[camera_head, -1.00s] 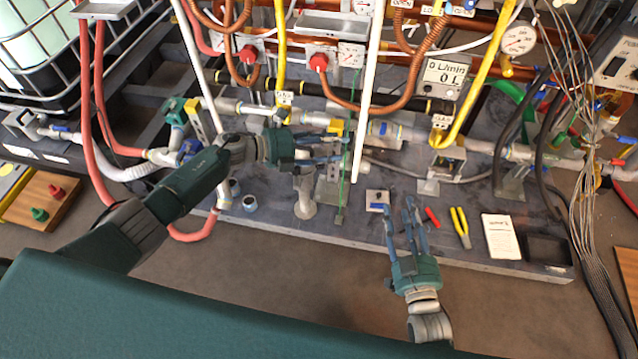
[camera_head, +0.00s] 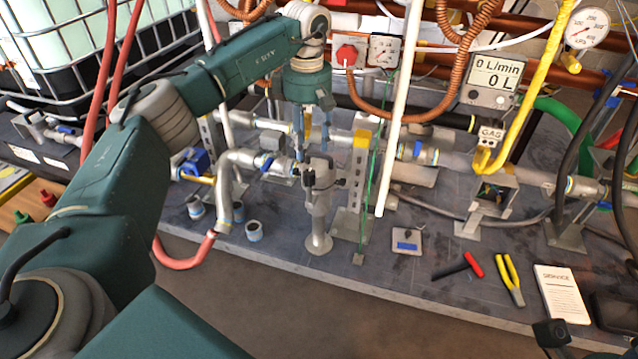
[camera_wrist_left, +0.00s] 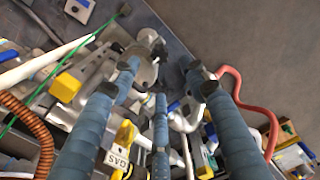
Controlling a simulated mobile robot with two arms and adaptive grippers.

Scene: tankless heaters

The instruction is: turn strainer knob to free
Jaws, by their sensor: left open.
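A grey upright fitting (camera_head: 318,215), which looks like the strainer, stands on the dark platform in the head view. A small dark part (camera_head: 309,179) on its top may be the knob; I cannot read a marking on it. My left gripper (camera_head: 312,148) points down just above this top, with its blue fingers apart and nothing between them. The fingers partly cover the pipe behind. In the left wrist view the open fingers (camera_wrist_left: 160,85) spread around the middle, with grey metal fittings beyond them. Whether a finger touches the fitting is unclear. My right gripper's fingers are out of the picture.
A white upright pipe (camera_head: 400,110) and a thin green line stand right of the gripper. A blue-handled valve (camera_head: 268,162) is on the left pipe.

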